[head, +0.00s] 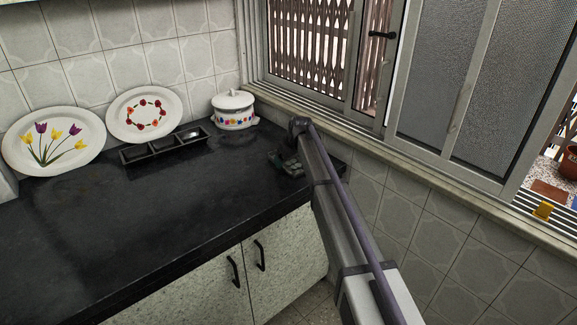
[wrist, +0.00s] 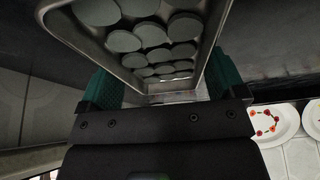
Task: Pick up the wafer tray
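The wafer tray (wrist: 204,50) is a narrow metal tray with several grey round discs lying in it, large at the top of the wrist view. Its far end reaches down between the teal fingers of my gripper (wrist: 163,85). The fingers stand wide apart, one on each side of that end; I see no clear contact. In the head view my gripper (head: 288,162) is low over the right end of the black counter, and I cannot make out the wafer tray there.
On the counter (head: 130,215) stand a black compartment tray (head: 165,154), a white lidded pot (head: 233,110), a tulip plate (head: 53,141) and a red-flowered plate (head: 144,115) against the tiles. The window wall is close on the right. The counter's front middle is clear.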

